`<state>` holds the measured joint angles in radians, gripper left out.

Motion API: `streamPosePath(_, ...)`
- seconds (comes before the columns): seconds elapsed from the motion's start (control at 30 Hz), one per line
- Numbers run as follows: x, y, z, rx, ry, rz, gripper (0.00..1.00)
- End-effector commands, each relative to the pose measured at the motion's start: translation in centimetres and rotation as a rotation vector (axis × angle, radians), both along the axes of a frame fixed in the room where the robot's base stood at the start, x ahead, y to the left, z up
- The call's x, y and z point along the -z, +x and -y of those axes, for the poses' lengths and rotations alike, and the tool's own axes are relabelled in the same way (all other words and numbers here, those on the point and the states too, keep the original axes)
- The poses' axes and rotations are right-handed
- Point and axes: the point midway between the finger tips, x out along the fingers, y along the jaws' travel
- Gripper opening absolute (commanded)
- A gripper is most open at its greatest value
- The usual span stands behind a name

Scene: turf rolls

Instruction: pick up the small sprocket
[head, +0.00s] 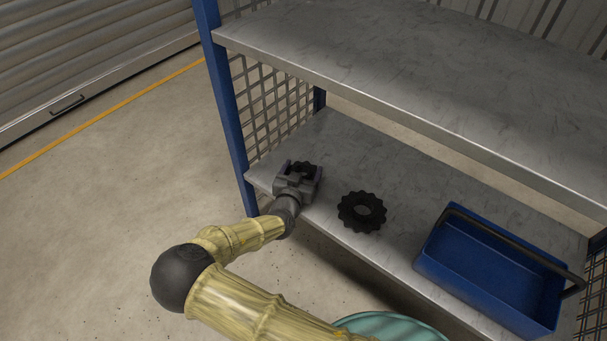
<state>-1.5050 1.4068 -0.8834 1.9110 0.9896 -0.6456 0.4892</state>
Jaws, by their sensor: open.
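The small sprocket (304,167) is dark and toothed, near the left end of the lower shelf. My gripper (301,170) is at it, reaching in from the front edge. The jaws are open, with one finger to the left and one to the right of the small sprocket in the picture. The gripper body hides the sprocket's near part. I cannot tell whether the fingers touch it. A larger black sprocket (346,217) with a round hole lies flat to the right, apart from my gripper.
The lower shelf (392,176) is grey metal and has bare room behind the sprockets. A blue open tote (477,283) with a dark handle stands at its right. The upper shelf (420,65) overhangs the back. A blue post (226,105) and mesh side panel (270,110) stand left.

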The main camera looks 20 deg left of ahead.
Motion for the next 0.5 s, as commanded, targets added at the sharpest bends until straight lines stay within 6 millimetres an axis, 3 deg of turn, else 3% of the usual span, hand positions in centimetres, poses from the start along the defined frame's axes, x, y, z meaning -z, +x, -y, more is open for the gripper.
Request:
streamPosePath(0.13, 0.01, 0.05, 0.08, 0.001, 0.000, 0.000, 0.73)
streamPosePath(0.4, 0.01, 0.21, 0.37, 0.006, 0.000, 0.000, 0.20)
streamPosePath(0.43, 0.01, 0.22, 0.38, 0.007, 0.000, 0.000, 0.15)
streamPosePath(0.5, -0.11, 0.27, 0.38, 0.007, 0.001, 0.003, 0.15)
